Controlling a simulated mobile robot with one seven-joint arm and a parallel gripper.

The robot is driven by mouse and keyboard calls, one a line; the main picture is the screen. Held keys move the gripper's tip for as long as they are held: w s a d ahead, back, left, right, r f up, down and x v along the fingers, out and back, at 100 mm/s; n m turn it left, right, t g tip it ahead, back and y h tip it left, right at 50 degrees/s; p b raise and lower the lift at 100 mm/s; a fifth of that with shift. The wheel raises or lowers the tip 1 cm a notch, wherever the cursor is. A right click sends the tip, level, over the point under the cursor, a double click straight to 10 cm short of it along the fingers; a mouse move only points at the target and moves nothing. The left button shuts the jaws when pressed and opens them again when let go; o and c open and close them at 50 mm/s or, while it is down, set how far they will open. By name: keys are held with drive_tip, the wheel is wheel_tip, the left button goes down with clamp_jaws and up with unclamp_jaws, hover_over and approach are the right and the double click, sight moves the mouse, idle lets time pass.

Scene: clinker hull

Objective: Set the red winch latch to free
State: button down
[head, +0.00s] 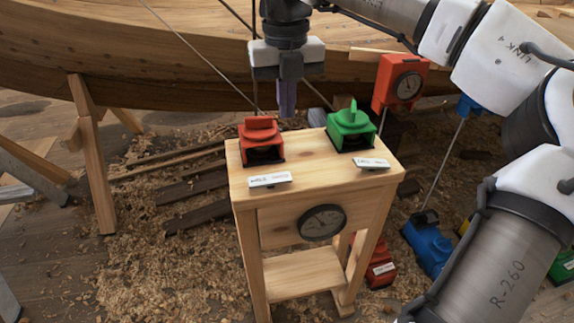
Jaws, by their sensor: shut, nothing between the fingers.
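The red winch latch (261,141) sits on the left of the top of a small wooden stand (310,172). It is a red box with a raised red handle and a dark opening at the front. A white label (270,180) lies in front of it; its words are too small to read surely. My gripper (287,108) points down with its fingers shut and empty. In the picture it is above and right of the red latch, apart from it, seemingly behind the stand's top. Which setting the latch is in I cannot tell.
A green latch (351,128) stands on the right of the stand, with its own label (372,163). A red gauge box (400,82) is behind right. A blue device (427,246) and a red one (379,268) are low right. The wooden hull (150,50) spans the back.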

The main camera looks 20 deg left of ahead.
sight(286, 176)
drive_tip(key=shift+f, duration=0.1)
wheel_tip(286, 176, down, 14)
drive_tip(key=shift+r, duration=0.1)
idle(0.4)
drive_tip(key=shift+d+f+g+y+b, duration=0.1)
drive_tip(key=shift+f+g+y+b, duration=0.3)
drive_tip(key=shift+f+y+b, duration=0.15)
drive_tip(key=shift+r, duration=0.3)
drive_tip(key=shift+r+p, duration=0.65)
drive_tip(key=shift+r, duration=0.05)
